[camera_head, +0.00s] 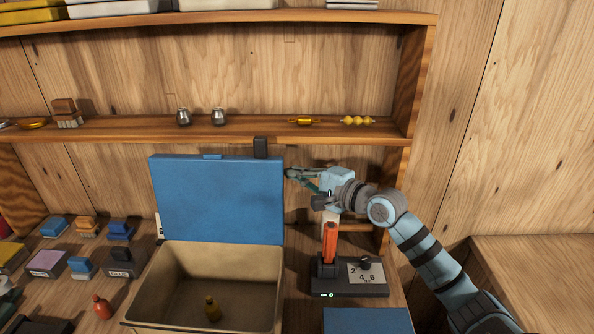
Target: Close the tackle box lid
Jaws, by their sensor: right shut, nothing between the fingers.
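The tackle box (255,272) stands on the bench with its beige inside showing. Its blue lid (217,200) stands upright at the back, so the box is open. A small dark yellow bottle-like item (212,308) is inside the box. My right gripper (289,173) is shut and empty, with its fingertips at the right edge of the lid, near the top. I cannot tell whether they touch it. My left gripper is not in view.
A black device with an orange handle (329,246) stands right of the box, below my right arm. A blue flat item (368,321) lies in front of it. Several small boxes (82,266) and a red bottle (102,306) are left. A wooden shelf (270,129) runs behind the lid.

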